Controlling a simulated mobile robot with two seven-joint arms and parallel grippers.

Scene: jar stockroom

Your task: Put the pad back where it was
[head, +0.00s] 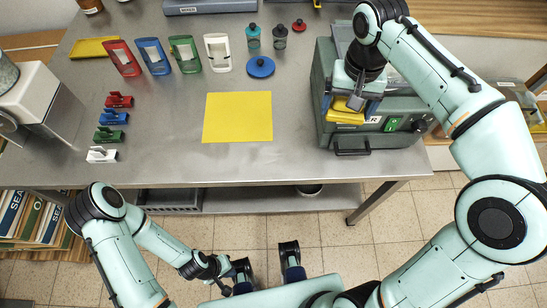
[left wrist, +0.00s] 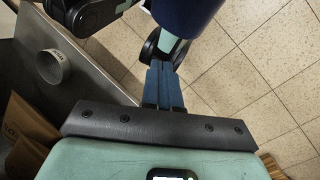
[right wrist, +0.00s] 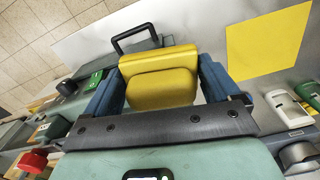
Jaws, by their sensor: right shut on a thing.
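The yellow pad (right wrist: 160,80) is a thick block with a raised face, between the two blue fingers of my right gripper (right wrist: 163,92) in the right wrist view. In the head view my right gripper (head: 352,103) is shut on the pad (head: 346,113) at the front left of the green-grey machine (head: 345,65). I cannot tell whether the pad touches the machine. A flat yellow square (head: 238,117) lies bare on the table to the left of the machine. My left gripper (left wrist: 166,88) is shut and empty, off the table's front edge.
Coloured holders (head: 185,54) stand in a row at the back, with bottles (head: 253,36) and a blue disc (head: 261,67) beside them. Coloured clips (head: 112,117) line the left. The machine has a front handle (head: 352,150) and green switch. The front-middle table (head: 180,160) is clear.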

